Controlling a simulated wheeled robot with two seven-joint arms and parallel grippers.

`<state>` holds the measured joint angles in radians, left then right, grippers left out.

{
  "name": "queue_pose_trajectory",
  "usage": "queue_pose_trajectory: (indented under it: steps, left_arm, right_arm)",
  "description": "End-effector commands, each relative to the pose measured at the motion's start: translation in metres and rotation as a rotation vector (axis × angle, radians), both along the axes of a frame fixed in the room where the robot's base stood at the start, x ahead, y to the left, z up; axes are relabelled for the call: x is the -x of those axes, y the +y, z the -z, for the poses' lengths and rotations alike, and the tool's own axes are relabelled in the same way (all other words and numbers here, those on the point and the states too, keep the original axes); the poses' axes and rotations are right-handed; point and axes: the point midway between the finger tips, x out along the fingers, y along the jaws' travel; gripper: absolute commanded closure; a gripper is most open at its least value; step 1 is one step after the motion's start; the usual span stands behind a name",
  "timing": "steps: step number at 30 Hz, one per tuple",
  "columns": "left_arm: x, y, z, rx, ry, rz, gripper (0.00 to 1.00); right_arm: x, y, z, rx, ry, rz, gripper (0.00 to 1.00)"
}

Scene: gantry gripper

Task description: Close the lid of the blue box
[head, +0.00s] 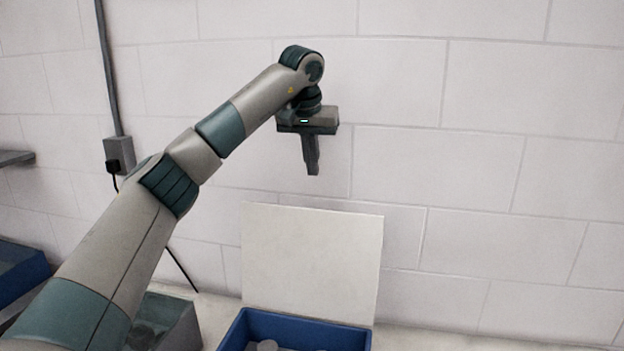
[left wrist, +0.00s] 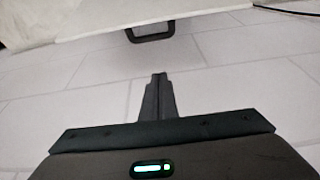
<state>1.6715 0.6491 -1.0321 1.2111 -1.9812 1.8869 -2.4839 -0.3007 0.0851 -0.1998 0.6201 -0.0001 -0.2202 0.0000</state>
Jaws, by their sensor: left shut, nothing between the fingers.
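The blue box (head: 240,331) stands at the bottom middle of the head view, cut off by the lower edge. Its pale flat lid (head: 312,262) stands up at the back of the box, open. Some grey items show inside the box. My left gripper (head: 313,172) is above the lid's top edge, apart from it, pointing down with its fingers shut and empty. In the left wrist view the shut fingers (left wrist: 158,80) show against the wall. My right gripper is not in view.
A grey bin (head: 172,322) stands left of the box, partly behind my left arm. Another blue container (head: 20,272) is at the far left. A pale block wall rises behind, with a socket box (head: 119,154) and conduit. The surface right of the box looks clear.

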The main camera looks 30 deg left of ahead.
Motion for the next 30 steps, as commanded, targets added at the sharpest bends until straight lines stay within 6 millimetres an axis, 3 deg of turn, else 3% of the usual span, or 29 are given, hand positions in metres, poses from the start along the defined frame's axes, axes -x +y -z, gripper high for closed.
queue_pose_trajectory:
  steps: [8, 20, 30]
  left_arm:
    - [-0.009, 0.002, 0.026, 0.001, 0.003, 0.0, 1.0]
    - [-0.032, 0.007, 0.088, 0.001, 0.005, 0.0, 1.0]
    - [-0.002, 0.001, 0.089, 0.001, 0.001, 0.001, 1.0]
  right_arm:
    - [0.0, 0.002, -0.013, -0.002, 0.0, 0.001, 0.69]
    - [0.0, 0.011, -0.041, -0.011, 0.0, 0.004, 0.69]
    - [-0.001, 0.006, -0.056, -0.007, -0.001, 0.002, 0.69]
